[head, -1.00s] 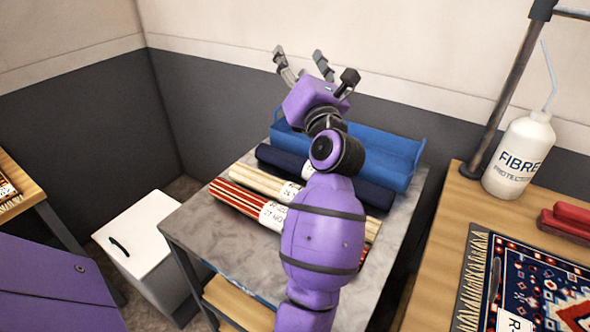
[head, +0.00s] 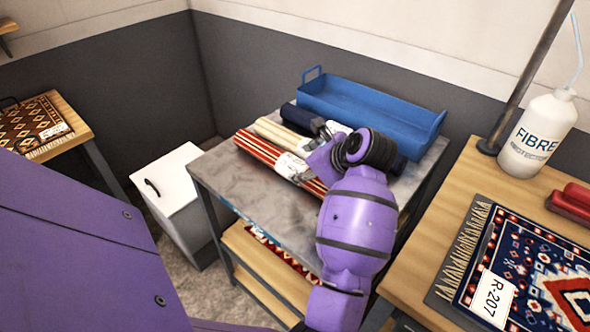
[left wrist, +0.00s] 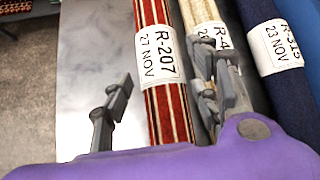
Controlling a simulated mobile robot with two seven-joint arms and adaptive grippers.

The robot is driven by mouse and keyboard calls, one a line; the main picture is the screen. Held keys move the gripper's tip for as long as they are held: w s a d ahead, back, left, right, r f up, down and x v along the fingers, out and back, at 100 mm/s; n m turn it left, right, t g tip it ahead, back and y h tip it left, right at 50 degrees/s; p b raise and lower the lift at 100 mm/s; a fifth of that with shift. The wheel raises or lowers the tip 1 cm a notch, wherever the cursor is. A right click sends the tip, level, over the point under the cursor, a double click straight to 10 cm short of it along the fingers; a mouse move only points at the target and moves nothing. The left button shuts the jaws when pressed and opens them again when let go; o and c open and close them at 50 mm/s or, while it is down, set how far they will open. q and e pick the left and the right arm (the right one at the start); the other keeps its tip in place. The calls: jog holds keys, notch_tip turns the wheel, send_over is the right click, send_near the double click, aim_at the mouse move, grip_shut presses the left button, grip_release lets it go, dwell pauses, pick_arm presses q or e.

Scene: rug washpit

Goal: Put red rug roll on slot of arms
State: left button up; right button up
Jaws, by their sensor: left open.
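The red rug roll (head: 262,149), striped red and cream, lies on the grey table beside a cream roll (head: 272,131) and a navy roll (head: 297,116). In the left wrist view the red roll (left wrist: 180,106) bears the label R-207. My left gripper (head: 308,154) is open above the rolls, near the red roll's label. In the wrist view its fingers (left wrist: 163,85) appear on either side of the red roll, the right ones over the cream roll. I cannot tell whether they touch. My right gripper is out of view. I cannot make out the slot of arms.
A blue tray (head: 352,99) stands behind the rolls on the table (head: 222,180). A metal pole (head: 522,75) and a white bottle (head: 540,130) stand at the right, by a patterned rug (head: 530,262). A white bin (head: 172,188) is left of the table.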

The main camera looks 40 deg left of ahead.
aim_at(303, 168)
pick_arm(q)
jog(key=x, duration=0.3)
jog(key=shift+w+f, duration=0.1)
jog(key=shift+f, duration=0.4)
jog(key=shift+w+a+f, duration=0.15)
jog(key=shift+a+f, duration=0.2)
grip_shut()
jog(key=shift+r, duration=0.2)
